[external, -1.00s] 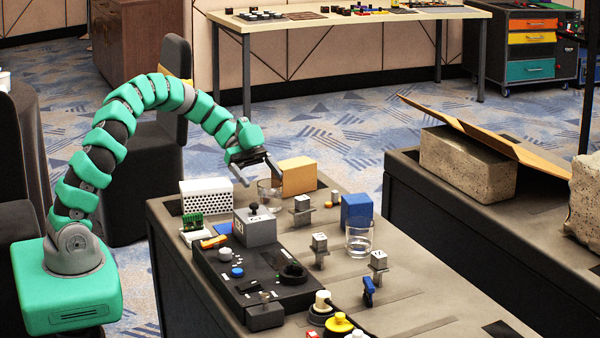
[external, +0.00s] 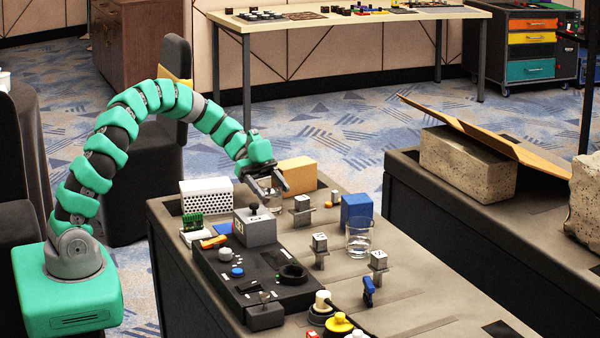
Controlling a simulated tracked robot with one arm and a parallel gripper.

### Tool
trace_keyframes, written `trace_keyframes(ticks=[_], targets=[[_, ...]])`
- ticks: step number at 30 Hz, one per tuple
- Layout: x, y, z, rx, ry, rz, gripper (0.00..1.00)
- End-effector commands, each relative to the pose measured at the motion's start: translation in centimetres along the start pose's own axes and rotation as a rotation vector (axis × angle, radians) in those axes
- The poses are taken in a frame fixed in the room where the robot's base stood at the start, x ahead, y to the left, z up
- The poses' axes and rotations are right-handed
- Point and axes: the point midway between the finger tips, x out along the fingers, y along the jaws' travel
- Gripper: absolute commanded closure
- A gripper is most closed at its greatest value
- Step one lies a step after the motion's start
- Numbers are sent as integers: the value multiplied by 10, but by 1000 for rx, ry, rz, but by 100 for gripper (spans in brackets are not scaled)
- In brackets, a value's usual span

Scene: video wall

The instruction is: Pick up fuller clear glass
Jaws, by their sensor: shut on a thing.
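My gripper (external: 270,191) reaches down over the back of the dark bench, with its fingers on either side of a clear glass (external: 271,203). It is shut on this glass, which stands in front of the tan box and is partly hidden by the fingers. I cannot tell whether the glass is lifted off the bench. A second clear glass (external: 359,241) stands upright on the bench, in front of the blue block and away from my gripper. The fill level of either glass is too small to tell surely.
The tan box (external: 298,175) is close behind my gripper. A white perforated box (external: 206,194) is at the left, and a black control panel (external: 262,275) with a joystick lies in front. Small grey blocks and a blue block (external: 356,208) stand to the right.

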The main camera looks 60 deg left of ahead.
Motion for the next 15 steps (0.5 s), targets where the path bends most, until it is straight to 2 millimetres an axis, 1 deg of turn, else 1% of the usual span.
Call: trace_keyframes(ticks=[8, 15], targets=[[-1, 0, -2, 0, 0, -1, 71], [-6, 0, -12, 3, 0, -1, 71]])
